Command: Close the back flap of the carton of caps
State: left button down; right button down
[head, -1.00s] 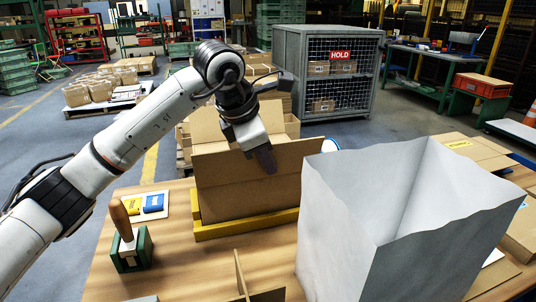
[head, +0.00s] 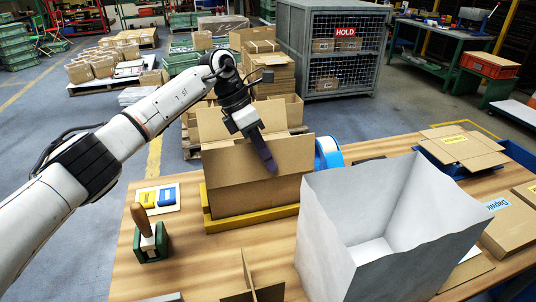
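The brown carton (head: 240,197) stands in a yellow frame on the wooden table. Its back flap (head: 212,124) stands up behind the opening, partly behind my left gripper. A wide front panel or flap (head: 228,163) faces me and hides the inside, so no caps show. My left gripper (head: 266,158) points down in front of the carton's upper right part. Its dark fingers look closed together, with nothing visible between them. I cannot tell whether they touch the cardboard. My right gripper is not in view.
A tall grey-white open bin (head: 335,225) stands close on the right. A blue-and-white roll (head: 328,152) is behind the carton's right side. A wooden-handled tool in a green holder (head: 152,244) stands at left. Flat cardboard (head: 462,148) lies at right.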

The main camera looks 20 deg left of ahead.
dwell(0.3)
pick_arm(q)
jog(key=c, duration=2)
grip_release()
jog(key=shift+a+r, duration=0.1)
jog(key=v, duration=1)
jog(key=shift+c, duration=0.4)
